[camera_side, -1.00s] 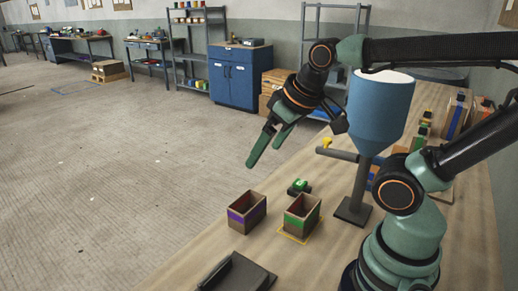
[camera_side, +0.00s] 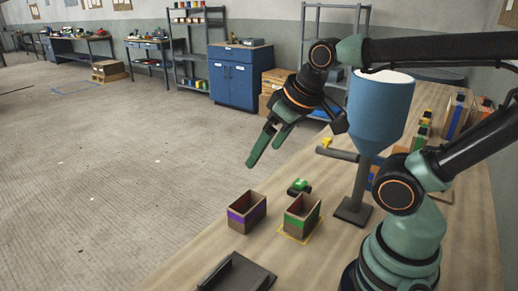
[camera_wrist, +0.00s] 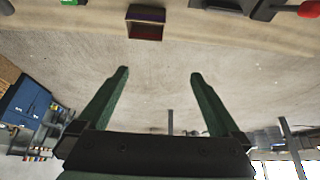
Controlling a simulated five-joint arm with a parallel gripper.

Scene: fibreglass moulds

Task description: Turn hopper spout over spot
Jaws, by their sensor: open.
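A blue hopper (camera_side: 379,115) with a pale open top stands on a grey post and square foot on the table. Its grey spout (camera_side: 340,155) sticks out to the left under the cone, with a small yellow piece (camera_side: 327,142) on it. A yellow outlined spot (camera_side: 283,236) lies on the table, mostly covered by a green-banded box (camera_side: 302,215). My gripper (camera_side: 263,155) is open and empty, left of the spout and apart from it, fingers pointing down and left. Its two green fingers are spread in the wrist view (camera_wrist: 159,74).
A purple-banded box (camera_side: 247,212) stands left of the green-banded one. A small green object (camera_side: 299,187) sits behind the boxes. A dark flat object (camera_side: 238,274) lies at the front. Several items stand at right behind the hopper.

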